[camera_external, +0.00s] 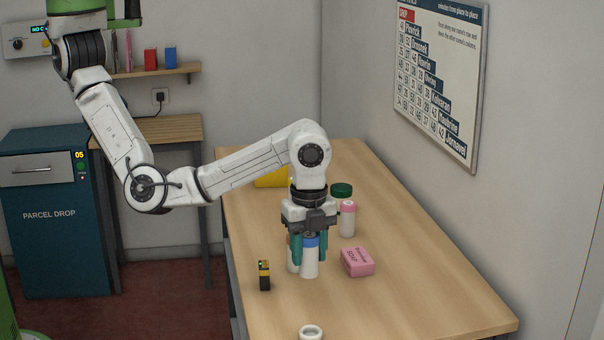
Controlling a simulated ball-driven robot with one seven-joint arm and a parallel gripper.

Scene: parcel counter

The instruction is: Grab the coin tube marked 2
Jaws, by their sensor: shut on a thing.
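My gripper (310,258) points straight down over the wooden counter, its teal fingers on either side of a white tube with a blue cap (310,266). It is shut on this tube, which is upright; I cannot tell whether its base touches the counter. Another white tube (292,265), with an orange-tinted top, stands close behind it on the left, mostly hidden. A white tube with a pink cap (347,222) stands farther back on the right. No number is readable on any tube.
A pink soap box (357,262) lies right of my gripper. A small black and yellow item (264,276) stands to the left, and a white ring-shaped thing (311,331) is at the front. A dark green round lid (342,190) and a yellow object (271,178) are behind. The counter's right front is clear.

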